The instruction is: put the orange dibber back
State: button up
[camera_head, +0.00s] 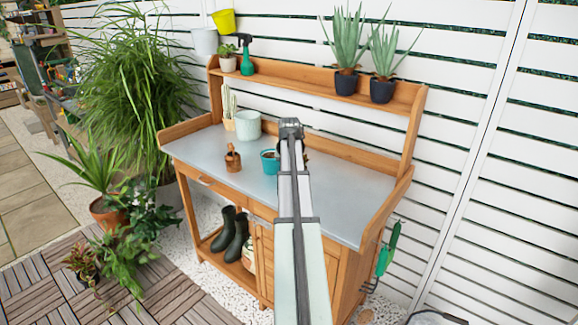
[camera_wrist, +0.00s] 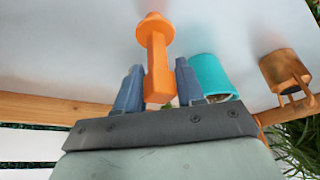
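The orange dibber (camera_wrist: 157,58) shows in the wrist view between the two blue-grey fingers of my gripper (camera_wrist: 158,88). The fingers appear closed on its near, block-shaped end. Its wider round collar and blunt far end point away from my gripper over the pale bench top. In the head view my gripper (camera_head: 291,128) is over the rear middle of the potting bench (camera_head: 340,190), and the dibber is hidden there behind my arm. I cannot make out the dibber's holder. Part of a small brown thing (camera_head: 306,156) shows beside my arm.
A teal pot (camera_head: 270,161) is close to my gripper, also seen in the wrist view (camera_wrist: 213,76). A brown pot with a handled tool (camera_head: 232,158) stands left of it. A pale green pot (camera_head: 247,125) and cactus stand behind. The right bench top is clear; a shelf (camera_head: 310,84) runs behind.

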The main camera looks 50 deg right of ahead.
jog(key=o, duration=0.3)
jog(key=v, duration=1.2)
jog(key=shift+r, duration=0.15)
jog(key=shift+o, duration=0.3)
